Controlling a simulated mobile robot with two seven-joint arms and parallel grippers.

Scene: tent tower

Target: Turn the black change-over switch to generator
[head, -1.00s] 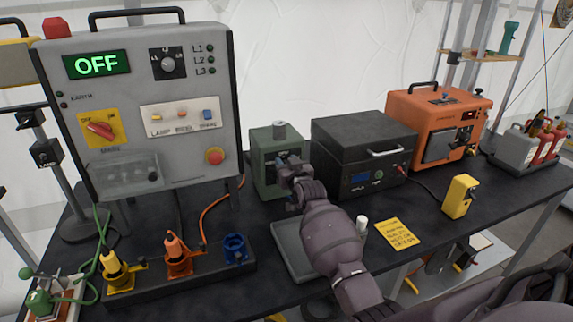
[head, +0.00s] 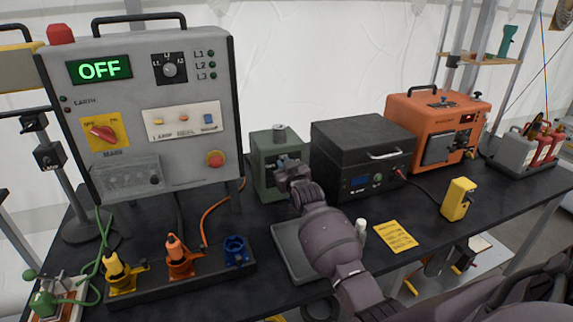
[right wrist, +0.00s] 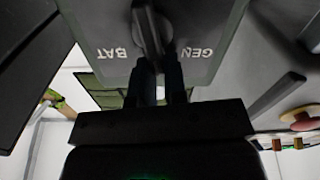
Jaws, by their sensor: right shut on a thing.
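The green change-over box (head: 263,153) stands on the black bench, right of the grey panel. In the right wrist view its face (right wrist: 190,65) shows upside down, with the labels BAT on the left and GEN on the right. The black change-over switch (right wrist: 150,28) sits between and above the labels there, its handle close to upright in the picture. My right gripper (head: 285,168) is at the front of the box; in the right wrist view its fingers (right wrist: 160,75) are shut on the switch handle. They hide part of the handle. My left gripper is not in view.
The grey panel (head: 205,75) with a green OFF display stands left of the box. A dark case (head: 345,135) stands close on the right, with an orange unit (head: 400,105) beyond. A grey tray (head: 290,255) and a socket strip (head: 205,277) lie in front.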

